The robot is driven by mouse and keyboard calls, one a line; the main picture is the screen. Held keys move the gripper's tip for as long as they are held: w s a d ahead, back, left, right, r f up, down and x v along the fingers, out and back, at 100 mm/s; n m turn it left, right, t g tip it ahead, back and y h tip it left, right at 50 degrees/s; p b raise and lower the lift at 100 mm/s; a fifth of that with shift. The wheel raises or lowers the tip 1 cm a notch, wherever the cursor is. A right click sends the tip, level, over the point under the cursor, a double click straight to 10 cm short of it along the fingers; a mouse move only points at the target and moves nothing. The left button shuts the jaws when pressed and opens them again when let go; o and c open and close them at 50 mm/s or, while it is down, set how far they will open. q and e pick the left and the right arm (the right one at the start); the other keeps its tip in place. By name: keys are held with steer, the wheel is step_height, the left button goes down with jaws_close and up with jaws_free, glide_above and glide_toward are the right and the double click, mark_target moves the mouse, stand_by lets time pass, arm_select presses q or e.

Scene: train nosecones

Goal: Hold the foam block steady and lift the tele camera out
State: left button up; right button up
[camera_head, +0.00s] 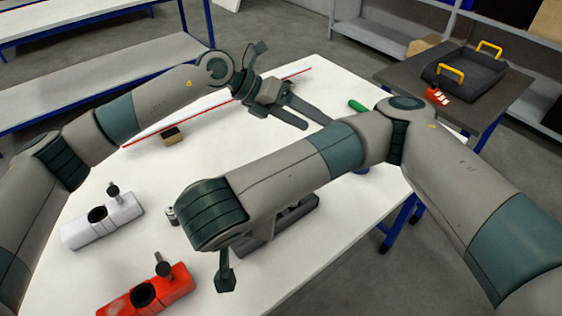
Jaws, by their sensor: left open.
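A dark grey block (304,210), which may be the foam block, lies on the white table, largely hidden under my right forearm. I cannot make out a tele camera in it. My left gripper (316,118) is open and empty above the far part of the table, well behind the dark block, with its two fingers apart and pointing right. My right arm reaches in from the right and crosses above the dark block. Its jaws are hidden behind the wrist.
A white block (75,237) and a red block (178,292), each with a dark round opening, lie at the left and front. A small grey cylinder (171,216), a brush-like piece (173,137) and a green item (357,106) lie around. A black tray (465,75) stands on a side table.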

arm_select(q)
steer(key=s+f+m+g+y, duration=0.25)
steer(key=s+y, duration=0.25)
steer(key=s, duration=0.3)
steer(key=t+y, duration=0.1)
steer(key=y, duration=0.6)
glide_above(285, 218)
steer(key=w, duration=0.2)
steer(key=shift+w+a+r, duration=0.1)
steer(key=shift+a+r, duration=0.1)
steer(key=shift+a, duration=0.25)
steer(key=shift+f, duration=0.15)
steer(key=f, duration=0.5)
steer(key=s+a+f, duration=0.1)
steer(key=f, duration=1.1)
steer(key=shift+s+a, duration=0.15)
steer(key=shift+a, duration=0.2)
